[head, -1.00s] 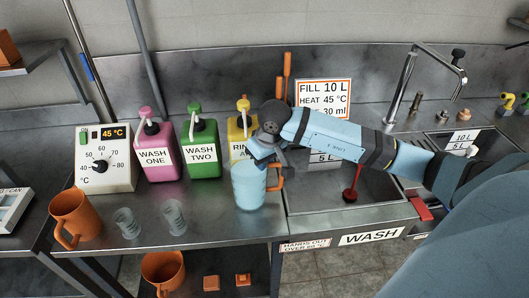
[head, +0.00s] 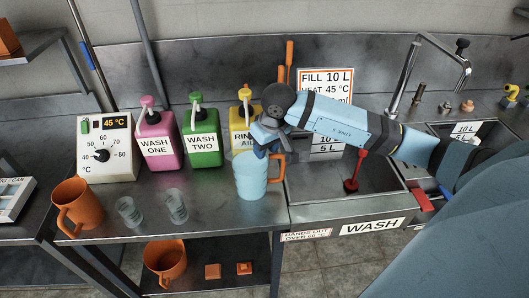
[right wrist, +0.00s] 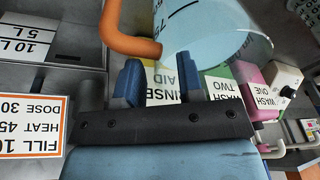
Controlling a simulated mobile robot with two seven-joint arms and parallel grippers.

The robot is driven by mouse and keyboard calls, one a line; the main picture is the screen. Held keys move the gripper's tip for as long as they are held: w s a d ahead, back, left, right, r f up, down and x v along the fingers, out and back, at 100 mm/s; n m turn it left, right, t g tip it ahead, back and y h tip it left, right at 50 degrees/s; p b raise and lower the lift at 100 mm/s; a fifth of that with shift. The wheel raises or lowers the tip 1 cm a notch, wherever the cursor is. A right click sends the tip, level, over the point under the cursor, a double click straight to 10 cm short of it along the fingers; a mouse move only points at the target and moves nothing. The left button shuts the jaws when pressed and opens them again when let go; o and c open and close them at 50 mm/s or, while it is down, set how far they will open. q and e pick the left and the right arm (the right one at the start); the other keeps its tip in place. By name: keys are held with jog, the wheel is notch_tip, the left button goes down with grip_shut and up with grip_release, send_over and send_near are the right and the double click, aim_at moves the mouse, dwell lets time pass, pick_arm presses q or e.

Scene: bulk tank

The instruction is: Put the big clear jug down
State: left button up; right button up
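The big clear jug (head: 251,181), bluish with an orange handle, stands upright on the steel counter (head: 215,218) just left of the sink. My right gripper (head: 265,148) is at the jug's far upper side, by the rim and handle. In the right wrist view its two fingers (right wrist: 160,85) are apart with nothing between them, and the jug is beyond their tips. My left gripper is in neither view.
Left of the jug stand two small clear cups (head: 177,206) and an orange jug (head: 77,207). Behind are pink (head: 158,145), green (head: 202,148) and yellow (head: 244,122) pump bottles. The sink (head: 330,178) with a red-handled tool lies right.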

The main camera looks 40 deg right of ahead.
jog(key=v, duration=0.9)
jog(key=shift+r+b, duration=0.35)
jog(key=shift+b, duration=0.05)
